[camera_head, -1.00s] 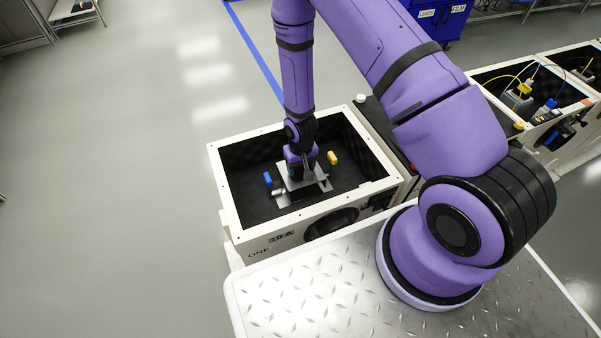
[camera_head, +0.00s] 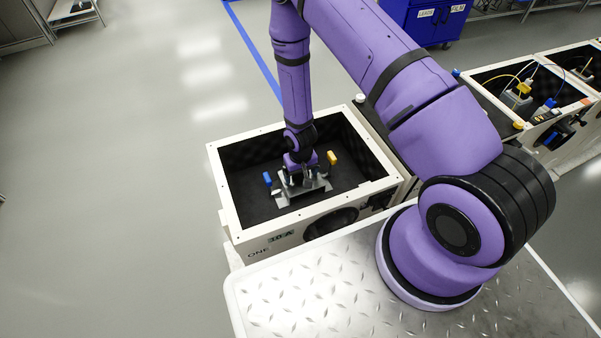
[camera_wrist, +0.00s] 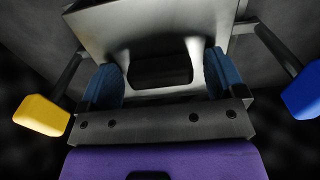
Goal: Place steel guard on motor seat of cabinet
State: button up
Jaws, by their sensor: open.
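The steel guard (camera_head: 314,189) is a bright bent metal plate low inside the open cabinet (camera_head: 222,190) marked ONE. It sits between a blue-tipped lever (camera_head: 267,178) and a yellow-tipped lever (camera_head: 332,158). My gripper (camera_head: 298,178) is down in the cabinet at the guard, its jaws open. In the wrist view, my gripper's blue-padded fingers (camera_wrist: 162,80) stand apart on either side of a dark block (camera_wrist: 160,70), with the shiny guard (camera_wrist: 130,25) behind. I cannot tell whether the pads touch the guard. The motor seat is mostly hidden under the guard and gripper.
The cabinet's pale rim and walls surround my gripper closely. The yellow lever (camera_wrist: 42,115) and blue lever (camera_wrist: 302,92) flank it in the wrist view. More cabinets (camera_head: 555,85) with cables stand right. Open floor (camera_head: 120,180) lies left.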

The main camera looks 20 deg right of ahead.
jog(key=s+d+r+t, duration=0.1)
jog(key=d+r, duration=0.1)
jog(key=r, duration=2)
jog(key=s+d+r+t, duration=0.1)
jog(key=d+r+t, duration=0.1)
jog(key=r, duration=2)
jog(key=s+d+r+t, duration=0.1)
jog(key=s+r, duration=0.7)
jog(key=s, duration=0.2)
jog(key=s+d+r+t, duration=0.1)
jog(key=s+d+r, duration=0.1)
jog(key=s+r, duration=0.6)
jog(key=s, duration=0.3)
jog(key=shift+r, duration=0.4)
